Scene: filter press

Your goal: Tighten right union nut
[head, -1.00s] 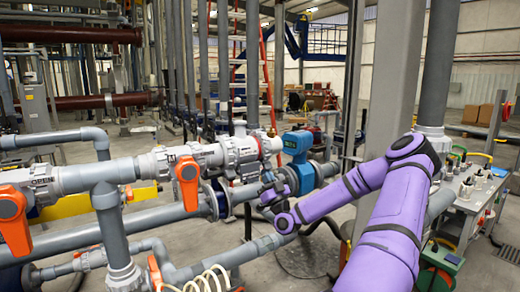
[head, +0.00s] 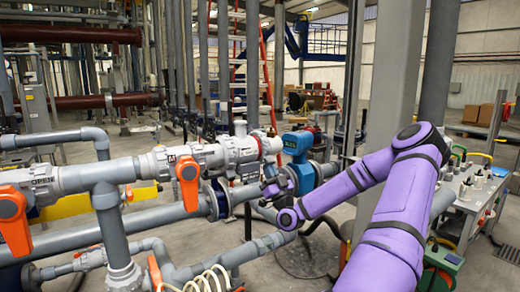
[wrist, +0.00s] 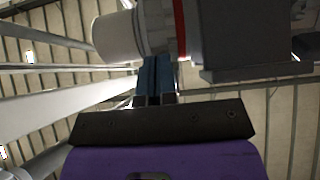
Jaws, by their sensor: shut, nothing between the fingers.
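The right union nut (head: 241,150) is the ribbed grey collar at the right end of the valve with the orange handle (head: 187,181), on the upper grey pipe line. A red ring (head: 259,145) sits just right of it. In the wrist view my shut, empty fingers (wrist: 156,68) point up at a ribbed grey fitting (wrist: 153,27) beside a red band (wrist: 180,28). Their tips are close under it; I cannot tell whether they touch.
A lower grey pipe (head: 165,214) runs under the valve line. Another orange handle (head: 12,216) is at the far left. A grey column (head: 385,100) stands behind my arm. A bench (head: 476,205) with small bottles is at the right.

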